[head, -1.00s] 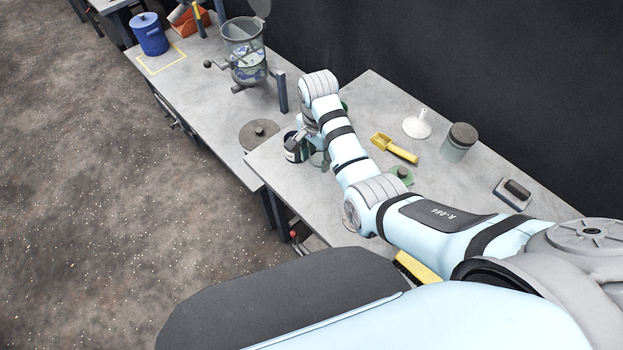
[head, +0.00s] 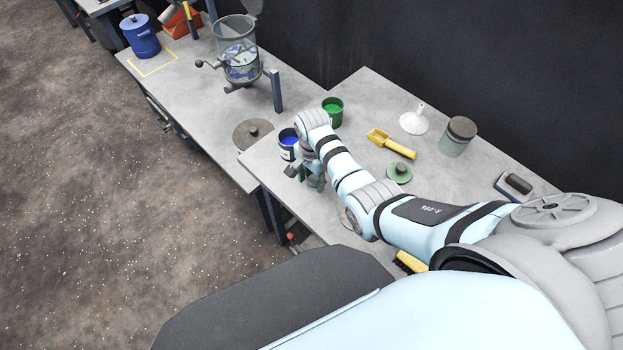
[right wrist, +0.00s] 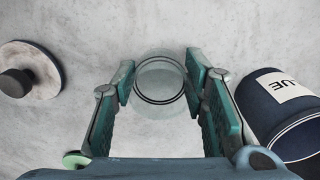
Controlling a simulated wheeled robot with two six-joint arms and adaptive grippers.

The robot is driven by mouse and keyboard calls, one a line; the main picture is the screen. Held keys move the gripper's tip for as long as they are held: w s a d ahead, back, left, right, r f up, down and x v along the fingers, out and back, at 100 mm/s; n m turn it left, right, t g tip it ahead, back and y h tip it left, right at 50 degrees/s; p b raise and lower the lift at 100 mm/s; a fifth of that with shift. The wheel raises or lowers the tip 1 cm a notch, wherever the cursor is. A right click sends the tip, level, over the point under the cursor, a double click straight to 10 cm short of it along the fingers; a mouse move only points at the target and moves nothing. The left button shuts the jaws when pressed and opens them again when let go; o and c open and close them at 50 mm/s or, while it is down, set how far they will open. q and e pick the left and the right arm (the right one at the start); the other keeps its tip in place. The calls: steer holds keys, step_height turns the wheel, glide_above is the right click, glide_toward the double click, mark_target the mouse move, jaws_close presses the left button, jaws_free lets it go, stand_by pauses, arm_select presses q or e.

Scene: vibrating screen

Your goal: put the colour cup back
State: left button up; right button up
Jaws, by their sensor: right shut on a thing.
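My right gripper (head: 303,173) is at the left edge of the near table, just in front of the blue pot (head: 288,143). It is shut on a clear cup (head: 316,183), which is partly hidden by my arm in the head view. In the right wrist view the clear cup (right wrist: 160,78) sits between the fingertips, seen from its round end, and looks empty. The blue pot (right wrist: 278,105) is close beside the right finger there, its label partly readable as "UE". I cannot tell whether the cup touches the table. My left gripper is not in view.
A green pot (head: 333,110) stands behind my wrist. A yellow scoop (head: 391,143), white funnel (head: 415,120), lidded jar (head: 459,136) and green lid (head: 399,172) stand to the right. A round dark lid (head: 253,133) lies left of the blue pot. A crank-handled vessel (head: 238,62) stands farther back.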

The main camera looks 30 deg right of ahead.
steer(key=shift+f, duration=0.1)
steer(key=o, duration=1.4)
steer(key=shift+c, duration=0.2)
steer(key=shift+r, duration=0.25)
step_height(320, 180, up, 12)
steer(key=p, duration=0.2)
steer(key=shift+p, duration=0.35)
steer(key=shift+f, duration=0.1)
